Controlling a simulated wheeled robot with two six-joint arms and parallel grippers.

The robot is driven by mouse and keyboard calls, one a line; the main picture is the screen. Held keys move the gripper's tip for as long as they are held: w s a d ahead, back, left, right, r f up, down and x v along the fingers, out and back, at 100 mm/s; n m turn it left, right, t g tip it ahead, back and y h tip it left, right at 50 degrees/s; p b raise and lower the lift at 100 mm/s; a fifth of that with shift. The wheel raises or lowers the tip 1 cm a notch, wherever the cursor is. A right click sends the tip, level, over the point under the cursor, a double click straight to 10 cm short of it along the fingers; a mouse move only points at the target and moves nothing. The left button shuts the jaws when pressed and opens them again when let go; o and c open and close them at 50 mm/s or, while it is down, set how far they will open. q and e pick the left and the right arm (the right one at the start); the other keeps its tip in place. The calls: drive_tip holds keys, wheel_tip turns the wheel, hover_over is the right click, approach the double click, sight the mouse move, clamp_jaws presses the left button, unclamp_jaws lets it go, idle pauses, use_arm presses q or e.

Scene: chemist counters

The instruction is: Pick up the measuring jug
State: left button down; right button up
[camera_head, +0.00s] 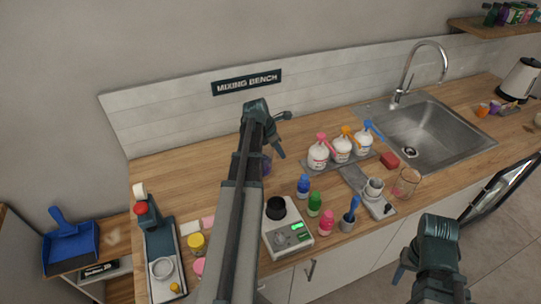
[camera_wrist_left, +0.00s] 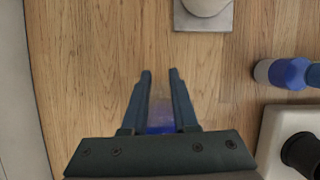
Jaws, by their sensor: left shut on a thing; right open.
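My left gripper (camera_head: 281,152) reaches over the counter, pointing down and right. In the left wrist view its fingers (camera_wrist_left: 160,75) are close together around a see-through thing with blue in its lower part (camera_wrist_left: 160,122). Its shape is mostly hidden, so I cannot tell whether it is the measuring jug. A purple-blue thing (camera_head: 266,164) shows beside my left arm in the head view, partly hidden. A clear glass vessel (camera_head: 407,182) stands apart at the right of the counter. My right gripper (camera_head: 399,274) is open, in front of the counter, away from everything on it.
A scale (camera_head: 289,238) with a black cup stands at the front. Blue (camera_head: 303,185), green (camera_head: 314,204) and pink (camera_head: 327,222) bottles stand beside it. White pump bottles (camera_head: 341,150) stand on a tray further back. A sink (camera_head: 430,135) lies at right. The back left counter is bare.

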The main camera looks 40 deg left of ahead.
use_arm(q)
drive_tip(key=shift+r+p, duration=0.25)
drive_tip(key=shift+p, duration=0.05)
wheel_tip(320, 180, up, 10)
drive_tip(key=p, duration=0.9)
drive_tip(key=shift+f, duration=0.25)
